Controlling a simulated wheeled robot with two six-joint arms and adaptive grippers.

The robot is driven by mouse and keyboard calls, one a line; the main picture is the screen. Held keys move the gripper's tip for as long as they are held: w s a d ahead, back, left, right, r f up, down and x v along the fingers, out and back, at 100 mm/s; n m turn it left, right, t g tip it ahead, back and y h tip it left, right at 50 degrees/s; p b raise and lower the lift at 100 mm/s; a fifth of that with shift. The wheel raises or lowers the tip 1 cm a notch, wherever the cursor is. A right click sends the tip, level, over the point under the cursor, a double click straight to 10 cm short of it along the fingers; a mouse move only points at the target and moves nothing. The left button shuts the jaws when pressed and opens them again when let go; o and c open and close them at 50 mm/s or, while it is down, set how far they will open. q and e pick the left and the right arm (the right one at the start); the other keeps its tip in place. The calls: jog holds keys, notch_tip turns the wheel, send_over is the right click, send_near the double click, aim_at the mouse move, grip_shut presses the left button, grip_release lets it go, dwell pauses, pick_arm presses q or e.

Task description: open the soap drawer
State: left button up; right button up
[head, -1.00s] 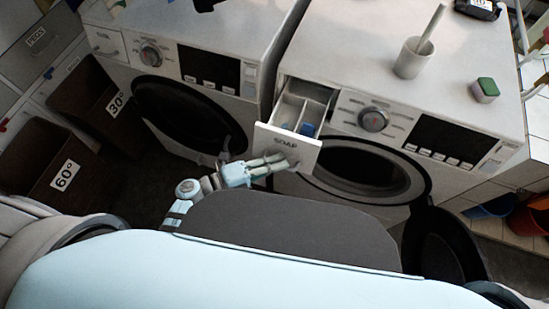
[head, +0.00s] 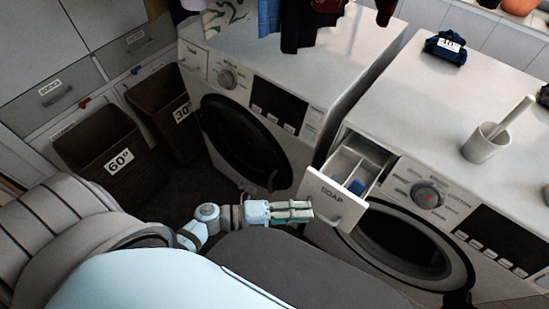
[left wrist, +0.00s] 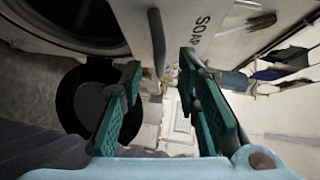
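The soap drawer (head: 347,166) of the right-hand washing machine is pulled out, with its compartments showing and a blue piece inside. Its white front (head: 322,190) bears the label SOAP and has a handle (head: 333,219) low on it. My left gripper (head: 308,211) is just left of the drawer front in the head view. In the left wrist view the gripper (left wrist: 160,68) has its green-padded fingers apart and empty. The drawer front (left wrist: 180,22) and its handle (left wrist: 157,40) lie ahead of the fingers, apparently clear of them. My right gripper is not in view.
Another washing machine (head: 285,75) and baskets (head: 102,140) stand left.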

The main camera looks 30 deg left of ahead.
pick_arm(q)
jog(key=f+v, duration=0.1)
jog(key=v, duration=0.6)
jog(key=shift+s+a+r, duration=0.2)
jog(key=shift+a+r, duration=0.1)
jog(key=shift+r, duration=0.2)
